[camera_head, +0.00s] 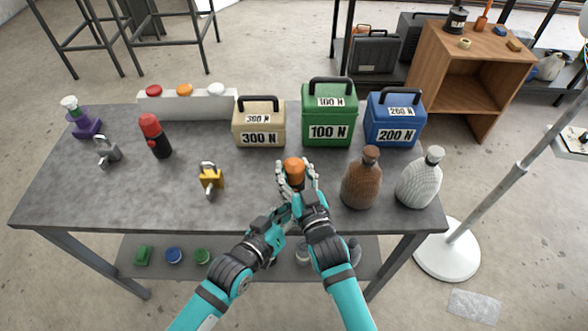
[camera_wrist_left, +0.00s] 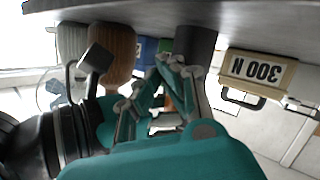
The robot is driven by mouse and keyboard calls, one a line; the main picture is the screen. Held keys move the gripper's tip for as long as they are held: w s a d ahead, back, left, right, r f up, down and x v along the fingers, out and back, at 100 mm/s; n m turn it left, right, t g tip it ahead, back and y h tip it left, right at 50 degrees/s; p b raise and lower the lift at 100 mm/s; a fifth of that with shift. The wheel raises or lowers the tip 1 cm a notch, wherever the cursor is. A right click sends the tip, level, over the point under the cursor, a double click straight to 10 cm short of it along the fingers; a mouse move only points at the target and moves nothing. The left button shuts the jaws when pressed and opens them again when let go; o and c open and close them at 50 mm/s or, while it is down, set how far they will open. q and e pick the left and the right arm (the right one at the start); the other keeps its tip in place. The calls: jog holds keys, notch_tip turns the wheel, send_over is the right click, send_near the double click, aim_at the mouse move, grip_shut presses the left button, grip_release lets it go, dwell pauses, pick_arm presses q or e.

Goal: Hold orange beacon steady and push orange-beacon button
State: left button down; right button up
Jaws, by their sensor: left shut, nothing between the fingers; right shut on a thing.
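The orange beacon (camera_head: 294,170) stands near the middle of the table, its orange dome showing between the fingers of my right gripper (camera_head: 298,182). My right gripper is shut around the beacon. My left gripper (camera_head: 287,212) is shut and empty just in front of the beacon, close beside the right hand. In the left wrist view, which is upside down, the left fingertips (camera_wrist_left: 170,66) are close to a dark cylinder (camera_wrist_left: 196,45), likely the beacon's base, standing on the table; I cannot tell if they touch. The beacon's button cannot be made out.
A red beacon (camera_head: 154,135) and a yellow padlock (camera_head: 210,180) stand left. Brown (camera_head: 361,178) and white (camera_head: 419,178) bottles stand close on the right. Beige (camera_head: 259,123), green (camera_head: 329,115) and blue (camera_head: 394,120) weights line the back. The front-left tabletop is clear.

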dwell(0.4)
pick_arm(q)
jog(key=shift+w, duration=0.45)
dwell(0.3)
jog(key=shift+s, duration=0.55)
jog(key=s, duration=0.6)
dwell(0.4)
jog(key=shift+w, duration=0.1)
